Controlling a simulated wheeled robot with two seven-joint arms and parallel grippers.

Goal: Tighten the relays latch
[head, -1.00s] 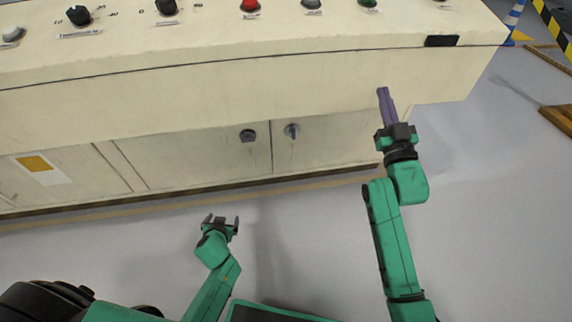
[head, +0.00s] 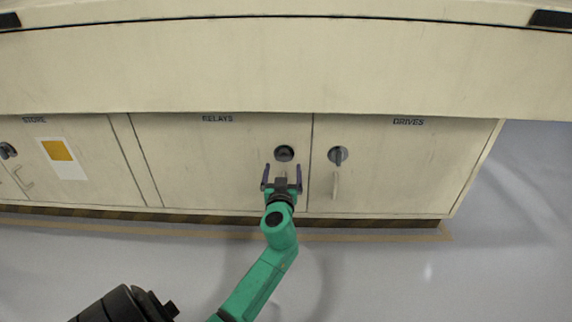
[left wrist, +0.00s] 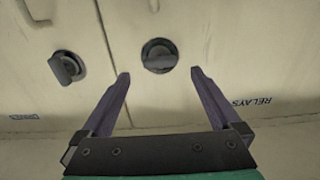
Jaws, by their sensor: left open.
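The relays latch (head: 284,153) is a dark round knob near the right edge of the cabinet door (head: 205,165) labelled RELAYS. My left gripper (head: 282,174) is open in front of that door, just below the latch in the head view. In the left wrist view, where the label is upside down, the relays latch (left wrist: 159,55) lies just beyond and between the spread fingertips (left wrist: 160,75). Nothing is between the fingers. The latch handle looks roughly level, but its exact angle is hard to tell. My right gripper is out of view.
The drives latch (head: 338,156), with its handle upright, is close on the right, on the DRIVES door (head: 420,165). A pale pull handle (head: 335,185) sits below it. The console front (head: 290,70) overhangs the doors. The floor (head: 400,280) in front is clear.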

